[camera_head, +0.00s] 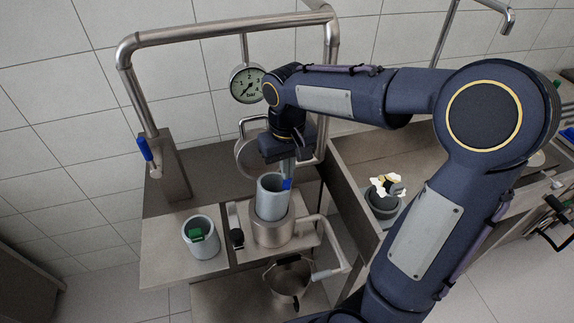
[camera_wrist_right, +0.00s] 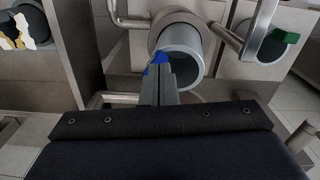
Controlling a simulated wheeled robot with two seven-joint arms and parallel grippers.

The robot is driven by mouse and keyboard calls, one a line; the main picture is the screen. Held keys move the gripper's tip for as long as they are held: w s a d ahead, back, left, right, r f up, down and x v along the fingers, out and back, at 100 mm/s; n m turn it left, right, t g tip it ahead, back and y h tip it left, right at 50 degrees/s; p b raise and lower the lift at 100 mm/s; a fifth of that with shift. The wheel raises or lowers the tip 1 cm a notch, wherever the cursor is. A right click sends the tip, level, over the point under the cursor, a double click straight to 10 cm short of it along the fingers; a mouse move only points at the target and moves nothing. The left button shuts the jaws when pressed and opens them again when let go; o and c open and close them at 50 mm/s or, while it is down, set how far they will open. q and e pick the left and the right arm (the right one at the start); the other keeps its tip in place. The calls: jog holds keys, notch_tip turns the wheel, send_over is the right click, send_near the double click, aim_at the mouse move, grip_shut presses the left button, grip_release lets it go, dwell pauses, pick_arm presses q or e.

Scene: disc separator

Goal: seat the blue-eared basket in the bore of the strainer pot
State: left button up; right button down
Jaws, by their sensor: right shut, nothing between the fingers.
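The blue-eared basket (camera_head: 267,203) is a pale grey open cylinder. Its lower end is inside the metal strainer pot (camera_head: 272,234), and much of its wall stands above the pot's rim. How deep the hidden lower end reaches cannot be seen. The blue ear (camera_head: 287,184) is at its upper right rim. My right gripper (camera_head: 289,172) is shut and empty, pointing down at the ear. In the right wrist view the fingertips (camera_wrist_right: 158,70) overlap the blue ear beside the basket's mouth (camera_wrist_right: 185,58); whether they touch is unclear. My left gripper is out of view.
A green-eared basket (camera_head: 202,240) stands on the left tray. A dark pot with white and yellow scraps (camera_head: 384,200) is in the right basin. A steel pipe (camera_head: 330,236) runs beside the strainer pot. A gauge (camera_head: 247,83) hangs behind, and a pan (camera_head: 288,280) sits below.

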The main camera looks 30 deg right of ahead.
jog(key=shift+f+b, duration=0.3)
jog(key=shift+f, duration=0.3)
jog(key=shift+s+r, duration=0.1)
dwell(0.3)
jog(key=shift+r+p, duration=0.65)
jog(key=shift+p, duration=0.15)
jog(key=shift+r+p, duration=0.7)
jog(key=shift+r, duration=0.35)
notch_tip(320, 180, up, 7)
